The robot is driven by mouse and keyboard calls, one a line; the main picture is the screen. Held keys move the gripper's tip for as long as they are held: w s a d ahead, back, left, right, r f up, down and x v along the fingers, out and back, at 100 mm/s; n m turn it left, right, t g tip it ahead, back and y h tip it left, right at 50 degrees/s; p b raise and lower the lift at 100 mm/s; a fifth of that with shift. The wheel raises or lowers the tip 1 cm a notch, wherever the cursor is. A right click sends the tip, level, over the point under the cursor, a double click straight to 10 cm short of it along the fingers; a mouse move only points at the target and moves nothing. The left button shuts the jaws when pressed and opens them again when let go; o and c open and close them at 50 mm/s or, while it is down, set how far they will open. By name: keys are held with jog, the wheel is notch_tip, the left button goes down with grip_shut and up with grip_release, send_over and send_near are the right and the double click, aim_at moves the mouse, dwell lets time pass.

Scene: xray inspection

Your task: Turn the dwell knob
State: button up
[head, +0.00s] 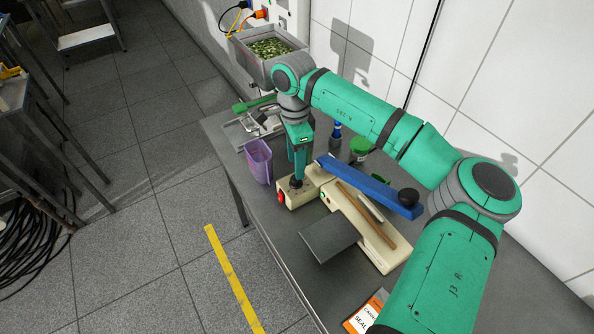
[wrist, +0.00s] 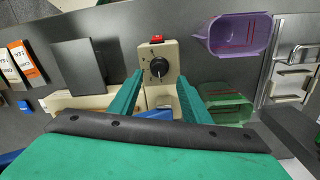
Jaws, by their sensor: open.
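The dwell knob (wrist: 158,67) is a round black dial with a light pointer line, on the cream end block of the sealer (wrist: 168,51). In the head view the knob (head: 296,183) shows just under my gripper. My gripper (wrist: 160,78) is open, with one green finger on each side of the knob in the wrist view. It points down over the block in the head view (head: 298,174). Nothing is held between the fingers. I cannot tell whether the fingertips touch the knob.
A red switch (head: 281,197) sits beside the knob. The sealer's blue lever (head: 370,186) rises to the right. A dark plate (head: 329,238) lies in front.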

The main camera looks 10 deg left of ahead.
aim_at(296, 181)
jog(key=f, duration=0.4)
jog(key=shift+s+a+f, duration=0.15)
jog(key=shift+s+f, duration=0.05)
jog(key=shift+d+f, duration=0.25)
jog(key=shift+d, duration=0.15)
jog(key=shift+a, duration=0.15)
jog(key=c, duration=1.1)
jog(key=shift+o, duration=0.3)
